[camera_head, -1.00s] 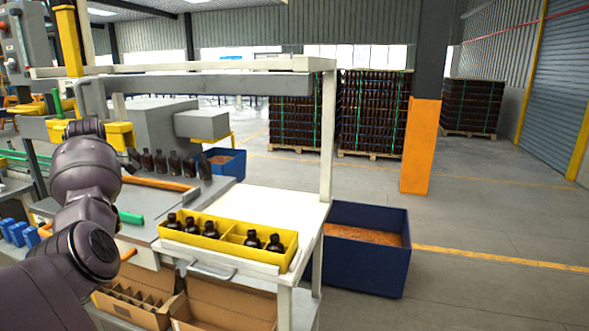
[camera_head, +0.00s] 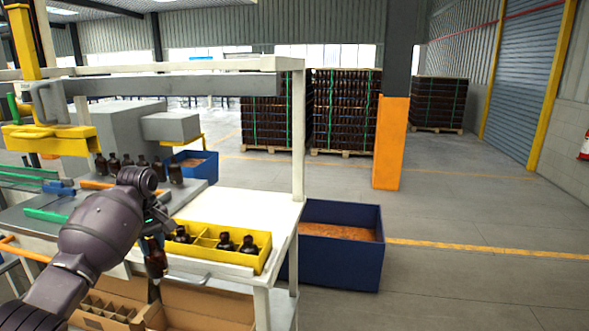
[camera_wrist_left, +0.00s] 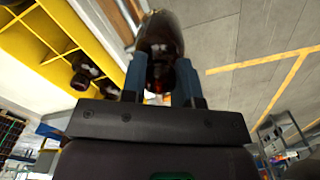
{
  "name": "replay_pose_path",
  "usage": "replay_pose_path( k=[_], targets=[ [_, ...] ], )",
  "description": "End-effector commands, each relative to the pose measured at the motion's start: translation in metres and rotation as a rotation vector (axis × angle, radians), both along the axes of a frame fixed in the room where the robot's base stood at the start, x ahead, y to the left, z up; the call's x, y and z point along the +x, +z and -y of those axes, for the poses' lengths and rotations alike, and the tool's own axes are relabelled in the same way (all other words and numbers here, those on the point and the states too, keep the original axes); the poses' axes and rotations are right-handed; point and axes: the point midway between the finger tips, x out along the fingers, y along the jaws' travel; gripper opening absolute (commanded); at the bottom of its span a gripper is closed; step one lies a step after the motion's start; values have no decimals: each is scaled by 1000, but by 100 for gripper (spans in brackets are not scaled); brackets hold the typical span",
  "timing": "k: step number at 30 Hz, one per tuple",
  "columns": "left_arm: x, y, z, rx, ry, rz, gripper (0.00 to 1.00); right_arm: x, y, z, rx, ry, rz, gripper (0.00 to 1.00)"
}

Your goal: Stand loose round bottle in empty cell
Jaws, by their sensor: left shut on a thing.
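My left gripper (camera_head: 153,236) is shut on a dark amber bottle (camera_head: 156,262), which hangs at the front left of the yellow crate (camera_head: 216,259). In the left wrist view the bottle (camera_wrist_left: 160,38) sits between the two blue fingers (camera_wrist_left: 160,78). The divided yellow crate (camera_wrist_left: 82,32) shows there at the upper left, apart from the bottle, with dark bottles in some cells. In the head view I see bottles in the crate, such as the one at its right (camera_head: 248,244); my arm hides its left end. My right gripper is not in view.
The crate stands on a white bench (camera_head: 255,207) with a post at its right. Several amber bottles (camera_head: 127,161) stand in a row behind. Open cardboard boxes (camera_head: 200,305) are below the front edge. A blue bin (camera_head: 335,262) stands right of the bench.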

Motion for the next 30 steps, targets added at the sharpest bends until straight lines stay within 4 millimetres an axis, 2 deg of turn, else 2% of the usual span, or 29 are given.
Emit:
replay_pose_path(
  k=[4, 11, 17, 21, 30],
  targets=[
    [-8, 15, 35, 5, -121, 4, 0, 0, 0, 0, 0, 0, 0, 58],
    [-46, 4, 55, 2, -296, -1, 0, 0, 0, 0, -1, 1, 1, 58],
    [-91, -12, 84, 1, -466, -1, 0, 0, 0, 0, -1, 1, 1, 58],
    [-127, -25, 105, 0, -588, -1, 0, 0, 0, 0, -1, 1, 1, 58],
    [-195, -47, 137, -1, -785, -2, 0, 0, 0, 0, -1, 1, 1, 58]
  ],
)
